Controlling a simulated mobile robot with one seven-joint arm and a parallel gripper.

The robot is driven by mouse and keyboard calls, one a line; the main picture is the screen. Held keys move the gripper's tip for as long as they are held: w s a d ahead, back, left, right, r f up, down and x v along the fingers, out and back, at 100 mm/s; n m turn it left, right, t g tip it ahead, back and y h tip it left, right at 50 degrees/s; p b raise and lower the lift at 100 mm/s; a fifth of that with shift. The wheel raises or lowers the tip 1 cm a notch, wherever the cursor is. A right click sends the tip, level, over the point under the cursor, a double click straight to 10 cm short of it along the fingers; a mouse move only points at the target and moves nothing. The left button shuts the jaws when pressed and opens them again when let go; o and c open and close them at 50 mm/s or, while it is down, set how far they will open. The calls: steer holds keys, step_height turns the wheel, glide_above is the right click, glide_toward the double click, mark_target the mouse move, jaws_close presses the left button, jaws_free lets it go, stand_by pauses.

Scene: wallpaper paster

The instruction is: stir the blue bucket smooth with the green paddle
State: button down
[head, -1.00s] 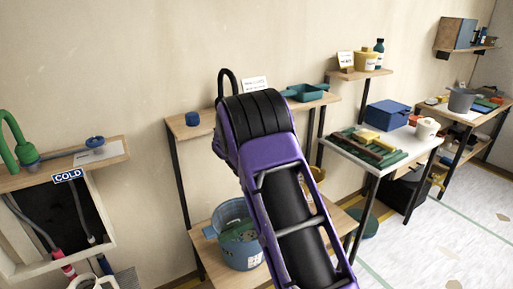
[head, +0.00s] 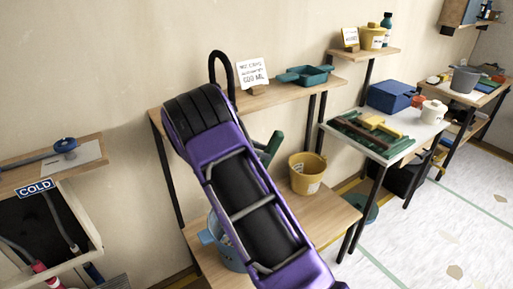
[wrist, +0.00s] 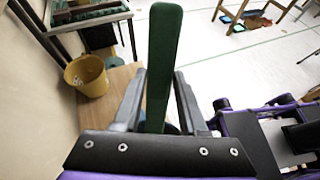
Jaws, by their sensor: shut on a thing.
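The blue bucket (head: 210,236) stands on the low wooden shelf in the head view, mostly hidden behind my purple arm. Its contents are hidden. The green paddle (wrist: 165,50) stands up between my gripper's fingers in the wrist view. Part of the green paddle (head: 272,146) also shows just right of my arm in the head view, above the low shelf. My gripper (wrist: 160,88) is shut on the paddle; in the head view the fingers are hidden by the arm. I cannot tell whether the paddle's lower end is in the bucket.
A yellow bucket (head: 306,173) stands on the low shelf (head: 325,212), right of the blue one. The upper shelf (head: 285,92) holds a teal tray (head: 305,75) and a card (head: 252,74). A white table (head: 390,150) with a blue box (head: 390,96) stands to the right.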

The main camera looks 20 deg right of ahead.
steer(key=s+b+x, duration=0.1)
steer(key=b+x, duration=0.2)
steer(key=x, duration=0.6)
steer(key=w+a+f+b, duration=0.1)
steer(key=a+f+b, duration=0.3)
steer(key=f, duration=0.7)
steer(key=w+a+f+b, duration=0.1)
steer(key=a+f+b, duration=0.3)
steer(key=f, duration=0.7)
steer(key=shift+a, duration=0.55)
steer(key=shift+w, duration=0.1)
steer(key=shift+w, duration=0.15)
